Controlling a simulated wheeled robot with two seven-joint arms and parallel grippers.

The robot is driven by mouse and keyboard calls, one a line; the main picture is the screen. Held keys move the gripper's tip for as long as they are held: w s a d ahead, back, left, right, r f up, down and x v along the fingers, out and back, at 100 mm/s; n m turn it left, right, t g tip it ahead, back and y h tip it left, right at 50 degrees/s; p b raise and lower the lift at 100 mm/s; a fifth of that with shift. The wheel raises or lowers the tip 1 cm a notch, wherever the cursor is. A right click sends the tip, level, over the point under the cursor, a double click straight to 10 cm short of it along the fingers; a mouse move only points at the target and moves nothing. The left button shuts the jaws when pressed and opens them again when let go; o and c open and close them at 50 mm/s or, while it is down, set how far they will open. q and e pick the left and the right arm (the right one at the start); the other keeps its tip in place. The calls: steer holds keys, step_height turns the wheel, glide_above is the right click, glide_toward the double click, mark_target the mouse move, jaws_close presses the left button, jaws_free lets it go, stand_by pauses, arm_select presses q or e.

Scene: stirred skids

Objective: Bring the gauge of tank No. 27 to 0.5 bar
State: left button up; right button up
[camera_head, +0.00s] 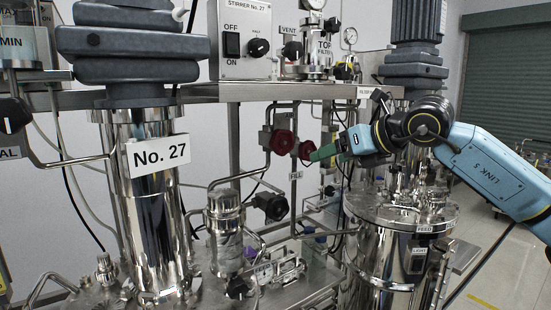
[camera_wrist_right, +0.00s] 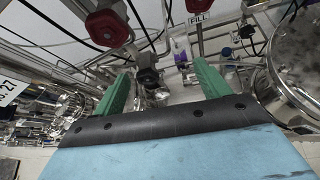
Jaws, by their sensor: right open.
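Tank No. 27 (camera_head: 150,215) is a shiny steel vessel at the left, with its number plate (camera_head: 158,156) on the neck. A round gauge (camera_head: 314,4) is cut off by the top edge; its reading is illegible. My right gripper (camera_head: 316,154) has green fingers and is open. In the head view its tips are close to a dark red knob (camera_head: 306,149); I cannot tell whether they touch. A brighter red knob (camera_head: 283,141) is left of it. In the right wrist view my open fingers (camera_wrist_right: 160,82) have red knobs (camera_wrist_right: 105,27) beyond them. My left gripper is not in view.
A stirrer switch box (camera_head: 246,40) stands above the steel rail (camera_head: 270,91). A second gauge (camera_head: 350,36) is farther right. A black valve handle (camera_head: 272,206) is below the red knobs. Another steel tank (camera_head: 385,245) stands under my right arm. Pipes crowd the middle; floor is open at right.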

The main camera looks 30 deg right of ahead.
mark_target(284, 140)
steer(key=s+a+r+n+t+h+b, duration=0.1)
steer(key=s+a+r+n+t+b, duration=0.15)
steer(key=a+n+t, duration=0.4)
steer(key=shift+g, duration=0.45)
steer(key=w+p, duration=0.1)
steer(key=w, duration=0.3)
steer(key=w+a+p, duration=0.1)
steer(key=w+p, duration=0.1)
steer(key=w, duration=0.2)
steer(key=w+p, duration=0.2)
steer(key=w, duration=0.2)
steer(key=shift+w+a+f, duration=0.1)
steer(key=shift+w+a, duration=0.1)
steer(key=shift+w, duration=0.2)
steer(key=shift+w+f, duration=0.15)
steer(key=shift+w, duration=0.35)
